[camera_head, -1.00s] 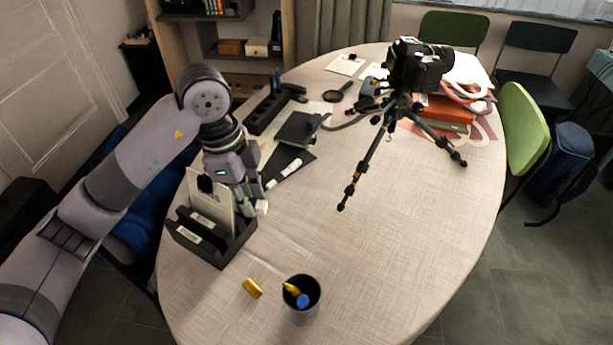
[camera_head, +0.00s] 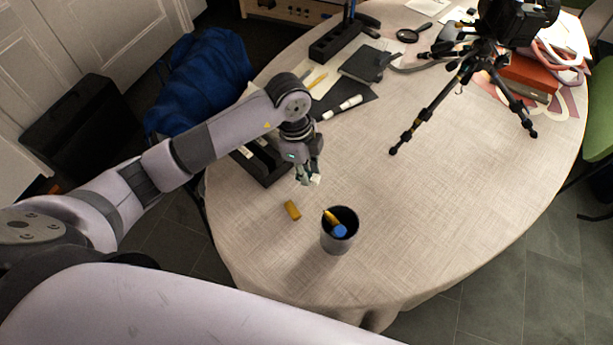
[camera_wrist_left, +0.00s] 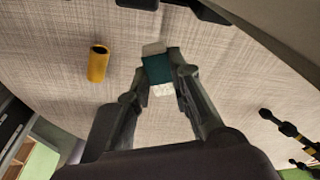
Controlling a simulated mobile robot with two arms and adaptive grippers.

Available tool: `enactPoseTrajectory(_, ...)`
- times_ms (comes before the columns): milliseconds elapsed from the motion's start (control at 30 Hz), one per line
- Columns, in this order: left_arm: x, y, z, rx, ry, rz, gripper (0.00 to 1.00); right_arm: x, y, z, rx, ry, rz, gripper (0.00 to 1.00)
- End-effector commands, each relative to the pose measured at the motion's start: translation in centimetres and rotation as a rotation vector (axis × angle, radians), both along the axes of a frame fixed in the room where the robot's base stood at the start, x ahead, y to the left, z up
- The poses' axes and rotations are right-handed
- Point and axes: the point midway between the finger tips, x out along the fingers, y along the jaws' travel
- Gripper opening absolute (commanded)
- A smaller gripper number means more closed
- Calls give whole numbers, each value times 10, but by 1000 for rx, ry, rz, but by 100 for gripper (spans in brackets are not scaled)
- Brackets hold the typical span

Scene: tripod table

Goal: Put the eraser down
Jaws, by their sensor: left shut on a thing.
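My left gripper (camera_head: 309,179) is shut on the eraser (camera_wrist_left: 158,70), a small white block with a teal sleeve. In the left wrist view the eraser sits between the fingertips, over the pale tablecloth. In the head view only a white bit of the eraser (camera_head: 316,178) shows at the fingertips, just right of the black organizer. I cannot tell whether the eraser touches the table (camera_head: 440,215). My right gripper is not in view.
A yellow cylinder (camera_head: 292,210) lies close to the gripper, and also shows in the wrist view (camera_wrist_left: 98,64). A dark cup (camera_head: 338,243) holds yellow and blue things. The black organizer (camera_head: 262,163) is partly behind my arm. A tripod (camera_head: 440,105) stands right. The table's middle is clear.

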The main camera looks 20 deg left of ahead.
Motion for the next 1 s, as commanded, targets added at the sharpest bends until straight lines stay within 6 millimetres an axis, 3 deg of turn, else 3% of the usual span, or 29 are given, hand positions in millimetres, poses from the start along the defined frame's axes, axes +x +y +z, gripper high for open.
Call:
enactPoseTrajectory(200, -1, 0, -31, 1, 4, 0, 0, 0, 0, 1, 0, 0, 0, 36)
enactPoseTrajectory(567, -1, 0, -36, 0, 2, 0, 0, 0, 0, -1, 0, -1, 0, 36)
enactPoseTrajectory(600, 0, 0, -35, 0, 2, 0, 21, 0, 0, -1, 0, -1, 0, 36)
enactPoseTrajectory(867, -1, 0, -35, 0, 2, 0, 39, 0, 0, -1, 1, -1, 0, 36)
enactPoseTrajectory(1000, -1, 0, -35, 0, 2, 0, 39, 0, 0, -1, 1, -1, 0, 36)
